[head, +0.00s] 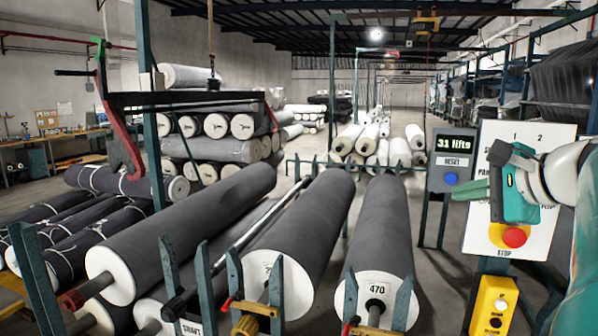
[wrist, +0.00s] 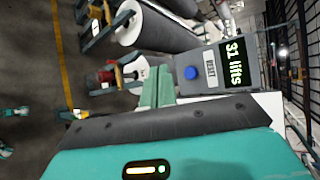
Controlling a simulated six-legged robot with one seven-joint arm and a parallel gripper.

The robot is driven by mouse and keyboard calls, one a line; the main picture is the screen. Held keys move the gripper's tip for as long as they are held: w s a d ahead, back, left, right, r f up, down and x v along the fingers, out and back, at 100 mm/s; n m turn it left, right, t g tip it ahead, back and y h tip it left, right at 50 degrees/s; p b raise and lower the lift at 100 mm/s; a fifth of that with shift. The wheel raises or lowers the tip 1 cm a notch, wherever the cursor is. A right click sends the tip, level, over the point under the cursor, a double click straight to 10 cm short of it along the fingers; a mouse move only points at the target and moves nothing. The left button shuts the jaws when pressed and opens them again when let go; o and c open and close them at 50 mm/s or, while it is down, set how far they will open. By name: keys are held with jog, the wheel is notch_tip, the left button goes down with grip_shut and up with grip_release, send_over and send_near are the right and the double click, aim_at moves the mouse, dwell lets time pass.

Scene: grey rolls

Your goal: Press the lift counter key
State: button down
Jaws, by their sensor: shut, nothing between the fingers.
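The lift counter (head: 455,145) is a grey box on a post, at the right in the head view, with a display reading "31 lifts". Its round blue key (head: 451,179) sits below a RESET label. In the wrist view the counter (wrist: 222,82) appears turned on its side, with the blue key (wrist: 190,73) unobstructed. My teal gripper (head: 468,190) is shut and empty, its fingers pointing left, just right of and below the key in the head view. In the wrist view the fingertips (wrist: 160,72) lie beside the key, with a gap in the picture; depth is unclear.
A white control panel (head: 548,235) with a red stop button (head: 514,237) stands behind my gripper. A yellow box (head: 493,305) hangs below it. Large grey rolls (head: 378,235) on stands fill the front and left. A hoist beam (head: 190,98) hangs at the left.

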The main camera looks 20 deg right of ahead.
jog(key=shift+w+d, duration=0.7)
jog(key=shift+w, duration=0.35)
jog(key=shift+w+d, duration=0.7)
jog(key=shift+w, duration=0.35)
jog(key=shift+w, duration=0.15)
dwell(0.3)
jog(key=shift+w+d, duration=0.2)
jog(key=shift+d, duration=0.05)
jog(key=shift+w+d, duration=0.3)
jog(key=shift+w, duration=0.1)
dwell(1.0)
jog(key=shift+a, duration=0.1)
jog(key=shift+s+a, duration=0.45)
jog(key=shift+s, duration=0.3)
jog(key=s+a, duration=0.1)
jog(key=s, duration=0.1)
jog(key=s+a, duration=0.1)
jog(key=s, duration=0.1)
jog(key=shift+a, duration=0.4)
